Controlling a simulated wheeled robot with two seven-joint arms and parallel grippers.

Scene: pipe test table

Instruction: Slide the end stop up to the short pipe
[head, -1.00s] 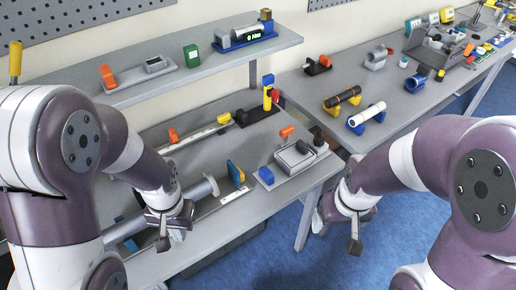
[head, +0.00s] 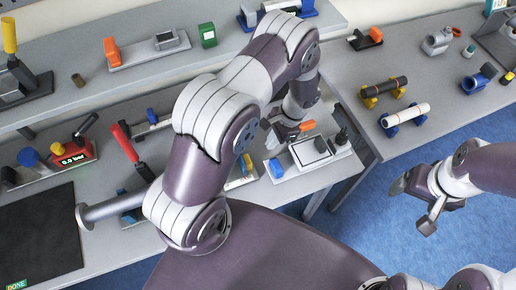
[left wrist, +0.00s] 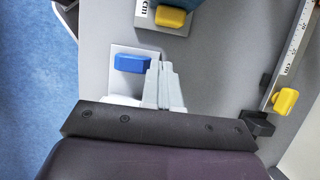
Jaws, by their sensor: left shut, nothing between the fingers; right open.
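A grey pipe (head: 112,208) with a round flange lies at the front of the table in the head view; my left arm hides its right end. A yellow and blue stop, seemingly the end stop (head: 243,181), shows just right of my arm, partly hidden. In the left wrist view a yellow block (left wrist: 172,17) sits on a ruler strip at the top, seemingly the same stop. My left gripper (left wrist: 165,84) is shut and empty, beside a blue block (left wrist: 132,63) on a white plate. My right gripper (head: 425,205) is open and empty over the floor.
A plate with an orange-handled device (head: 310,150) lies by my left gripper. Another yellow block (left wrist: 285,101) sits on a long ruler rail. A red-handled clamp (head: 126,145) stands behind the pipe. Black and white pipes (head: 405,115) rest in cradles on the right table.

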